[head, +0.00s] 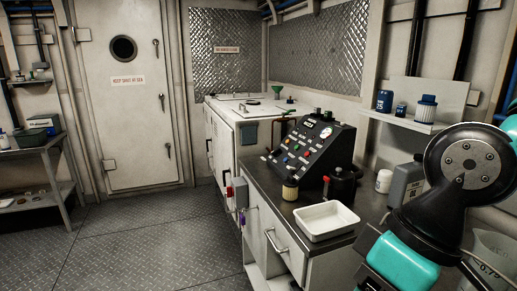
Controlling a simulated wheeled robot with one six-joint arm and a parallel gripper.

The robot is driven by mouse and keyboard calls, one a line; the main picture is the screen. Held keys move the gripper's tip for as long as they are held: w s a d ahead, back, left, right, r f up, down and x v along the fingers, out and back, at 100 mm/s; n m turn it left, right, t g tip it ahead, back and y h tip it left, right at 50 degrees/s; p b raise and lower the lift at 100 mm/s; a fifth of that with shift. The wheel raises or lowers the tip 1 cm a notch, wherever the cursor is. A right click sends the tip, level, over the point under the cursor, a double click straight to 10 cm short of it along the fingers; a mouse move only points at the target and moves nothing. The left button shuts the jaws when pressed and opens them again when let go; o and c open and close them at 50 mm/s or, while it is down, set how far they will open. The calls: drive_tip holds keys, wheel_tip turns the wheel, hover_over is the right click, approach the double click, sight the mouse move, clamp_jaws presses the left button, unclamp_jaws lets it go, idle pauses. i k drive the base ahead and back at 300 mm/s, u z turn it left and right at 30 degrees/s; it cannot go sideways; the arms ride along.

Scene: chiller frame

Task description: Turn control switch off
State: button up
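A black sloped control console (302,152) stands on the dark top of a bench right of the middle. Its face carries several small coloured knobs, buttons and labels, and a round white gauge (326,132) near its upper right. A small grey box (241,191) with a red part (229,192) beside it is on the side of the cabinet. Which part is the control switch, and its position, are too small to tell. My arm, black and teal, fills the right edge, apart from the console in the picture. My gripper is not in view.
A white tray (327,221), a tan-topped jar (290,190) and a dark container (342,186) stand on the bench before the console. A grey jug (405,183) and white bottle (384,181) are to the right. The floor (140,235) at left is clear. A white chest (250,112) stands behind.

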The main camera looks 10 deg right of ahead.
sight(276, 153)
drive_tip(key=u, duration=0.65)
drive_tip(key=i, duration=0.85)
drive_tip(key=u, duration=0.8)
drive_tip(key=i, duration=1.65)
drive_tip(key=z, duration=1.15)
drive_tip(key=i, duration=0.55)
drive_tip(key=z, duration=0.55)
